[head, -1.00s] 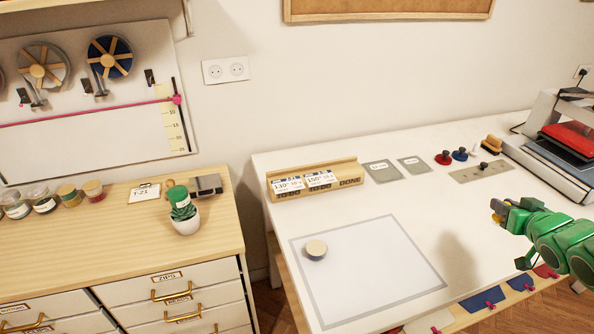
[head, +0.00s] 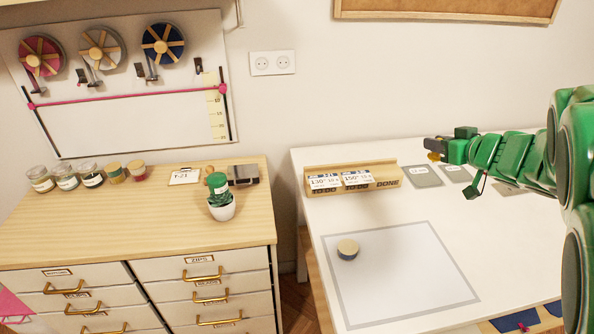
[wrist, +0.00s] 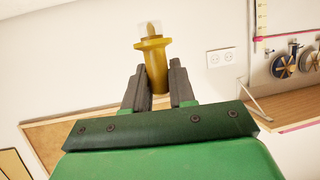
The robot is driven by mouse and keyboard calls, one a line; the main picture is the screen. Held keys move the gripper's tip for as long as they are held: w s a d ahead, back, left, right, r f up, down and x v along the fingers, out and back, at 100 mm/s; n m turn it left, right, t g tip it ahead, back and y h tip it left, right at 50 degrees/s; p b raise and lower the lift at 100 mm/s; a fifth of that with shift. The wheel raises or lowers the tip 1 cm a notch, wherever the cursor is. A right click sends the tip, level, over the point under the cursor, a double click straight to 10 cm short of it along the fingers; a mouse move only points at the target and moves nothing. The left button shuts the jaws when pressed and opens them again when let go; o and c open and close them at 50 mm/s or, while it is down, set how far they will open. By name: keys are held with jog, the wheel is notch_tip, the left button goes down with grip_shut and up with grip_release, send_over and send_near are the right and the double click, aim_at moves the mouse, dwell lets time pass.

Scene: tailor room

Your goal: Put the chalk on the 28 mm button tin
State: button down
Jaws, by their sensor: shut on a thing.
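My gripper (head: 434,156) is raised over the back of the white table, at the right of the head view. In the wrist view, my gripper (wrist: 158,88) is shut on a yellow flanged piece (wrist: 156,62) with a pale, clear-looking tip. It may be the chalk; I cannot be sure. A round wooden-topped piece with a dark blue side (head: 347,252) sits on the pale mat. No 28 mm marking is readable on any of them.
Several glass jars (head: 66,178) stand left of the tins. A potted plant (head: 221,208), a tag card (head: 185,177) and a dark box (head: 244,175) are nearby. The dresser's front top (head: 130,225) is clear. A wooden card rack (head: 350,190) stands on the table, beyond the mat (head: 400,300).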

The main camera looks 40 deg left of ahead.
jog(key=s+a+r+n+g+y, duration=0.1)
jog(key=s+a, duration=0.2)
jog(key=a, duration=0.4)
jog(key=s+a+r+n+g+y, duration=0.1)
jog(key=s+a+r+n+g, duration=0.15)
jog(key=a, duration=0.35)
jog(key=s+a+n+g, duration=0.6)
jog(key=s+a+g, duration=0.2)
jog(key=s+a, duration=1.8)
send_over(216, 178)
jog(key=shift+n+t, duration=0.25)
jog(key=shift+f, duration=5.35)
jog(key=shift+w+f, duration=0.1)
jog(key=shift+f, duration=1.45)
jog(key=c, duration=0.9)
grip_release()
jog(key=shift+f, duration=0.1)
jog(key=shift+c, duration=0.2)
